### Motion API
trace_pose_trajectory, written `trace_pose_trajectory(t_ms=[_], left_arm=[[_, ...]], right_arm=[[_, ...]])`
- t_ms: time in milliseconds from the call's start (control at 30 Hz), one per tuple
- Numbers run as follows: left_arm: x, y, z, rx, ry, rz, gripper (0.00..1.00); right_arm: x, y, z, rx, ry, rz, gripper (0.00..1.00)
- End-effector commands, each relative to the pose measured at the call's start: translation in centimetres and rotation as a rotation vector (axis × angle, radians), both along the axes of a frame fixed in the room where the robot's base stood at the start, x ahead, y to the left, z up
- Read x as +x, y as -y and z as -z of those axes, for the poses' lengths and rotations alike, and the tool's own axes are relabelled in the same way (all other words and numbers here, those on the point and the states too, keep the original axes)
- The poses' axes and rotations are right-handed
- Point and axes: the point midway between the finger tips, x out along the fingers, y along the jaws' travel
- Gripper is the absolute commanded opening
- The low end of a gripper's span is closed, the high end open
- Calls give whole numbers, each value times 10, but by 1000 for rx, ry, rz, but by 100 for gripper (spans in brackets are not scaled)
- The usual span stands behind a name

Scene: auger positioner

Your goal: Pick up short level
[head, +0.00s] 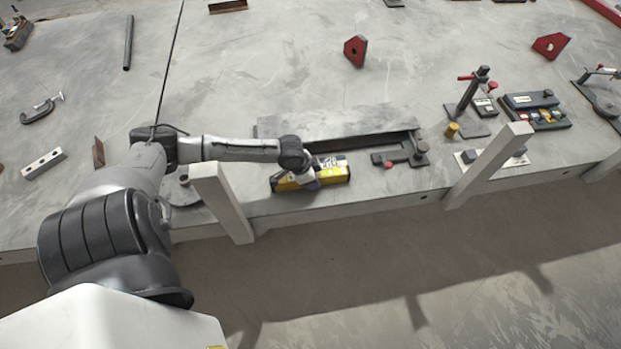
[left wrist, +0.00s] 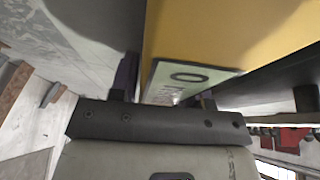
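The short level is a small yellow and black block (head: 333,172) with dark markings, lying near the front edge of the grey table in the head view. My left gripper (head: 306,181) is down at its left part. In the left wrist view the level's yellow face (left wrist: 225,35) and a pale label (left wrist: 185,80) fill the space ahead of the gripper. The purple-tinted fingers (left wrist: 165,88) show on either side of the level. Whether they press on it cannot be seen. My right gripper is in neither view.
A grey steel channel (head: 340,125) lies just behind the level. Pale posts (head: 222,203) and (head: 488,166) stand at the table's front edge. A dark clamp-like tool (head: 402,156) lies to the right. Red magnets (head: 355,50) lie farther back, with open table around them.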

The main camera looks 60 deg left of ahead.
Motion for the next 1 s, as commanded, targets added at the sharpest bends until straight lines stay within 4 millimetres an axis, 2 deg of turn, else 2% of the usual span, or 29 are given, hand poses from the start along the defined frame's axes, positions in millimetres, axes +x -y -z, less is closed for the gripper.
trace_pose_trajectory(t_ms=[33, 400, 667, 1000], left_arm=[[0, 0, 0, 0, 0, 0, 38], [0, 0, -1, 1, 1, 0, 5], [1, 0, -5, 1, 2, 1, 5], [1, -1, -61, 3, 2, 2, 5]], right_arm=[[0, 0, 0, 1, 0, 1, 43], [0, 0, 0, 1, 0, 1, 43], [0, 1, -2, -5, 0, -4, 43], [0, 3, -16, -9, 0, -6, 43]])
